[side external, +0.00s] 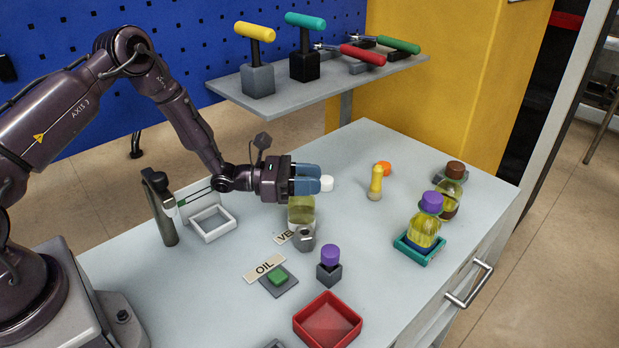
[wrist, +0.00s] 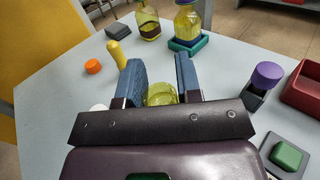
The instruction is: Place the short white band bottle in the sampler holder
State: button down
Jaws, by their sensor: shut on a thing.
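My gripper (side external: 314,180) has blue fingers and reaches level to the right in the side view. It is shut on a bottle of yellow-green liquid (side external: 301,212). In the wrist view the bottle (wrist: 160,93) sits between the two fingers (wrist: 160,82). I cannot tell whether its base touches the table. An empty white square frame (side external: 212,226) stands beside a dark post with a thin side arm (side external: 163,208), left of my gripper; no marking shows whether this is the sampler holder.
A purple-capped bottle (side external: 424,226) stands in a teal holder (side external: 419,253); a brown-capped bottle (side external: 452,190) stands behind. A yellow peg (side external: 375,184), white round thing (side external: 327,183), grey nut (side external: 304,239), purple-topped block (side external: 330,262) and red tray (side external: 328,321) are around. A shelf (side external: 320,78) hangs behind.

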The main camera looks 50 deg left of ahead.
jog(key=c, duration=0.8)
grip_release()
jog(key=shift+s+a+r, duration=0.1)
jog(key=shift+a, duration=0.05)
jog(key=v, duration=1.2)
jog(key=s+d+r+m+g+y, duration=0.1)
jog(key=s+d+r+m+g, duration=0.3)
jog(key=d+r+m+g, duration=0.25)
jog(key=s+d+r+m+g+y, duration=0.1)
jog(key=s+d+r+m+g, duration=0.35)
jog(key=r+m, duration=0.35)
jog(key=s+a+r+m+t+y, duration=0.1)
jog(key=s+r+m+y, duration=0.2)
jog(key=s+m, duration=0.1)
jog(key=s+a+r+m+t+y, duration=0.1)
jog(key=s+r+m+y, duration=0.2)
jog(key=s+m+y, duration=0.1)
jog(key=s+a+r+m+t+y, duration=0.1)
jog(key=s+r+m+y, duration=0.2)
jog(key=s+m, duration=0.1)
jog(key=shift+s+a, duration=0.25)
jog(key=shift+s, duration=0.05)
jog(key=shift+o, duration=0.2)
jog(key=shift+s+a+r+m+t+y, duration=0.2)
jog(key=shift+a+r+m+t+y, duration=0.05)
jog(key=shift+r+t+y, duration=0.15)
